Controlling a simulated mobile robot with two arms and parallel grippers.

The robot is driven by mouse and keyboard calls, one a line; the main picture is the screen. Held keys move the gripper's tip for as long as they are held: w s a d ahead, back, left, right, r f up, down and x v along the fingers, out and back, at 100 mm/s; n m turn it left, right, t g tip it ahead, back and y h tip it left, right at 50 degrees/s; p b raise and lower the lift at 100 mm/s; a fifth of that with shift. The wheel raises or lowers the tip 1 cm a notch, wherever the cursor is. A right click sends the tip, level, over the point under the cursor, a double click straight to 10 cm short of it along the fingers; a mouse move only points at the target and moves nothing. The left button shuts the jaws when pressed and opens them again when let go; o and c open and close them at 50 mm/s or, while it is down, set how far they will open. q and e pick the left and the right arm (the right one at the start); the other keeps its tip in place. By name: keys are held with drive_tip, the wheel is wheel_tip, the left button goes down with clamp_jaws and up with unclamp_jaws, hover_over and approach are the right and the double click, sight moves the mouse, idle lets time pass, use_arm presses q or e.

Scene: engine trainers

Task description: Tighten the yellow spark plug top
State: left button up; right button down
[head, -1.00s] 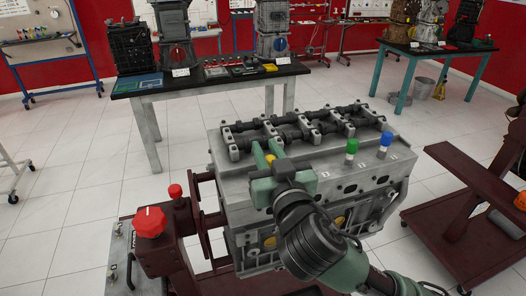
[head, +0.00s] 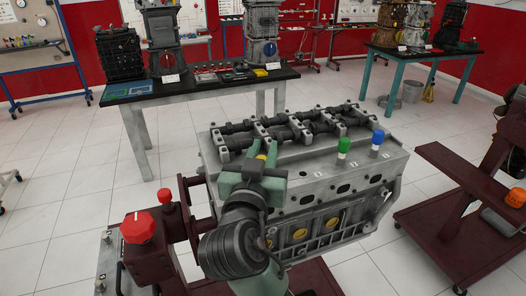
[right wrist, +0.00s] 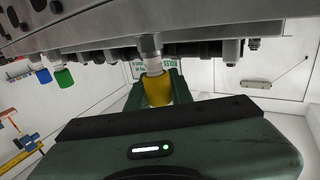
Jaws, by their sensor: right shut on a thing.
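The yellow spark plug top (right wrist: 157,91) shows between my right gripper's green fingers in the right wrist view, below a pale plug body (right wrist: 151,48) that meets the engine. In the head view, my right gripper (head: 262,160) is at the left part of the engine block's (head: 310,190) near upper edge. It is shut on the yellow top (head: 262,157), of which only a sliver shows there. A green plug top (head: 343,143) and a blue plug top (head: 377,137) stand upright on white bodies along the same edge, to the right. My left gripper is out of view.
A maroon stand with a red knob (head: 138,227) is at the engine's left. Another maroon stand (head: 455,182) is at the right. A black-topped table (head: 205,84) with engine parts stands behind. Pale tiled floor between them is clear.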

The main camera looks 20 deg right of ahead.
drive_tip(key=shift+r, duration=0.15)
drive_tip(key=c, duration=1.2)
unclamp_jaws()
drive_tip(key=shift+c, duration=0.2)
drive_tip(key=shift+y, duration=0.3)
